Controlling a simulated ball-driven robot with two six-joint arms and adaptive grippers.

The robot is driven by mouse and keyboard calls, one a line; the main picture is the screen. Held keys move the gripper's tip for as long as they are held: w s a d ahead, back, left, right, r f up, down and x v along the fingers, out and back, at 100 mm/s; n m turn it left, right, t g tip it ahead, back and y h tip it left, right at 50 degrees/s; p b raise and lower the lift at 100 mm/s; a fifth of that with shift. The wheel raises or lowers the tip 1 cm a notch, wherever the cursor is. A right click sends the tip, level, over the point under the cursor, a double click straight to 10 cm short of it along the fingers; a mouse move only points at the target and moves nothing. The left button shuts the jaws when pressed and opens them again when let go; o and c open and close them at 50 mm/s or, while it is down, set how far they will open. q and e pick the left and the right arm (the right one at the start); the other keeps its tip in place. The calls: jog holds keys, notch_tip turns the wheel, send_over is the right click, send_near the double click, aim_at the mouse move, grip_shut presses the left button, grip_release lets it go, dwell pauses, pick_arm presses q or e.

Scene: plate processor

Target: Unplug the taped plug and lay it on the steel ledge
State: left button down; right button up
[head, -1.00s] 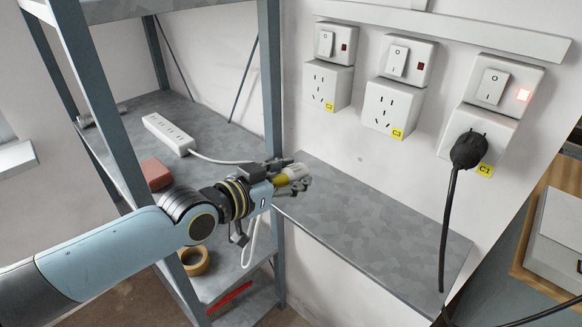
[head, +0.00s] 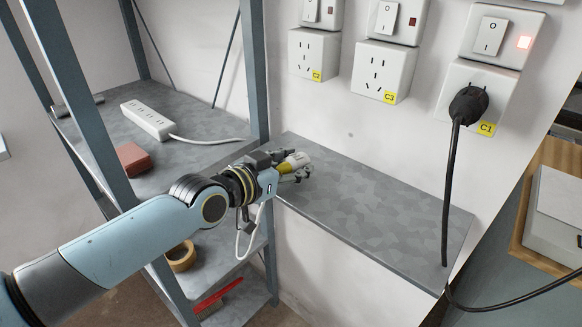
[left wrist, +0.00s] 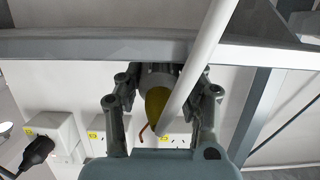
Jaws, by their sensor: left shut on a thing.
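The taped plug (head: 297,159) is white with a yellow band. My left gripper (head: 300,170) is shut on it at the left end of the grey steel ledge (head: 375,217). I cannot tell whether the plug touches the ledge. In the left wrist view the plug (left wrist: 157,96) sits between the two fingers, and its white cable (left wrist: 205,55) crosses close in front. The cable (head: 252,230) hangs below the wrist in the head view. The sockets C2 (head: 313,55) and C3 (head: 382,72) are empty. My right gripper is out of view.
A black plug (head: 468,104) sits in socket C1 (head: 500,98) with its switch light lit red; its cord hangs across the ledge's right end. A shelf rack on the left holds a power strip (head: 147,119), a red block (head: 133,157) and a tape roll (head: 181,256). Most of the ledge is clear.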

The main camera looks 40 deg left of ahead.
pick_arm(q)
jog(key=c, duration=0.7)
grip_release()
jog(key=v, duration=1.2)
jog(key=shift+d, duration=0.15)
